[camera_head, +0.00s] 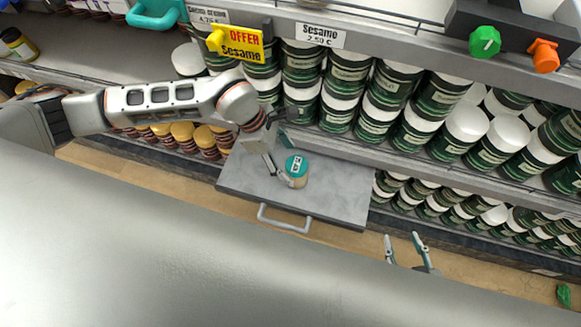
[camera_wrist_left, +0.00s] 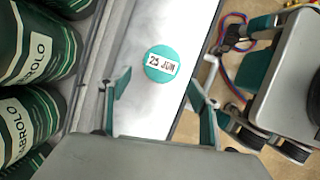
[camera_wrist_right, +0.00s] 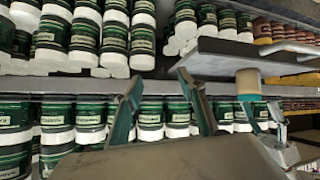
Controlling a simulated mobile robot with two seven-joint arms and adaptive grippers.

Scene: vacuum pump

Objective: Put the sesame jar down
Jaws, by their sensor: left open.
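A jar (camera_head: 296,171) with a teal lid and a tan body stands upright on a grey platform with a front handle (camera_head: 340,190). Its lid, marked "25 JUN", shows in the left wrist view (camera_wrist_left: 162,63). My left gripper (camera_head: 285,160) is open beside the jar. In the left wrist view, its fingers (camera_wrist_left: 158,80) are spread on either side of the lid, with gaps visible. The jar also shows in the right wrist view (camera_wrist_right: 248,84), which looks upside down. My right gripper (camera_head: 405,247) is open and empty, away from the platform.
Shelves behind hold several dark green jars with white lids (camera_head: 345,85) under a "Sesame" price tag (camera_head: 320,35). Brown-lidded jars (camera_head: 182,132) are at the left. A wheeled device with cables (camera_wrist_left: 285,75) is right of the platform in the left wrist view. The platform around the jar is clear.

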